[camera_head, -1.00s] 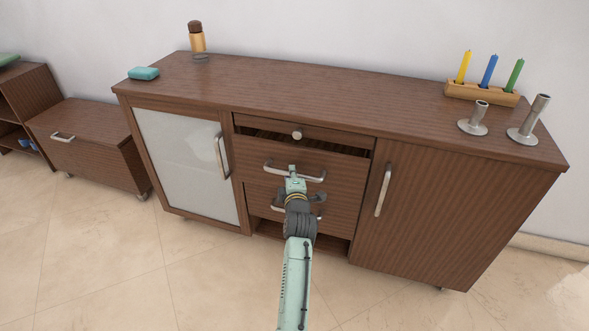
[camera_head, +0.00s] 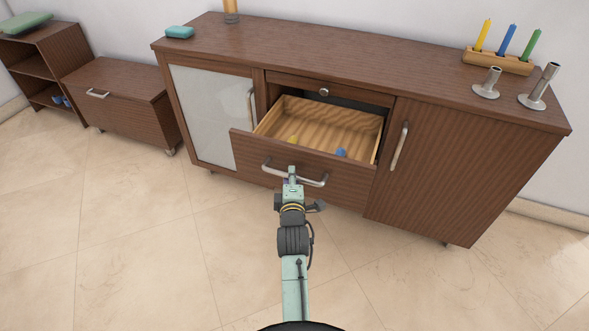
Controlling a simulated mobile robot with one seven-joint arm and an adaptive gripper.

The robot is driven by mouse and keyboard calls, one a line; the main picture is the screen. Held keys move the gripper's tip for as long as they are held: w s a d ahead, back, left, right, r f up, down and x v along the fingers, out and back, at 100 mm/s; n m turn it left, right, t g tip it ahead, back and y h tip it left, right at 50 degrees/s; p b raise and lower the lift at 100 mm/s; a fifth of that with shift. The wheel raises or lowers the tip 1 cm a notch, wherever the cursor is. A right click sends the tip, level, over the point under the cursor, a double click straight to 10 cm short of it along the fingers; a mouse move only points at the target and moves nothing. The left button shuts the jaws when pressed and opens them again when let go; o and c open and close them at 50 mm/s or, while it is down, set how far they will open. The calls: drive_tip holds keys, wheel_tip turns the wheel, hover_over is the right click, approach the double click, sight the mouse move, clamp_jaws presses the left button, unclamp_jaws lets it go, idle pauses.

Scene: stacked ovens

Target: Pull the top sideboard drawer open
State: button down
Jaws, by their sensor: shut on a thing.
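The sideboard (camera_head: 475,175) is dark brown wood. Its drawer with a bar handle (camera_head: 314,182), below a narrow panel (camera_head: 345,96) with a round knob (camera_head: 323,92), stands well out from the body. Its pale wooden inside (camera_head: 325,122) shows, with a small blue thing (camera_head: 341,152) and a small yellow thing (camera_head: 293,139) near the front. My gripper (camera_head: 292,172) is at the middle of the handle and shut on it. The fingertips are small here and partly hide the bar.
A glass door (camera_head: 205,115) is left of the drawer and a wooden door (camera_head: 455,165) right; both are shut. Candles in a wooden block (camera_head: 498,61) and two metal holders (camera_head: 487,84) stand on top. A low cabinet (camera_head: 120,95) stands left. The tiled floor (camera_head: 150,250) in front is clear.

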drive_tip(key=shift+s+a, duration=0.25)
drive_tip(key=shift+s, duration=0.65)
drive_tip(key=c, duration=1.6)
unclamp_jaws()
drive_tip(key=shift+o, duration=0.2)
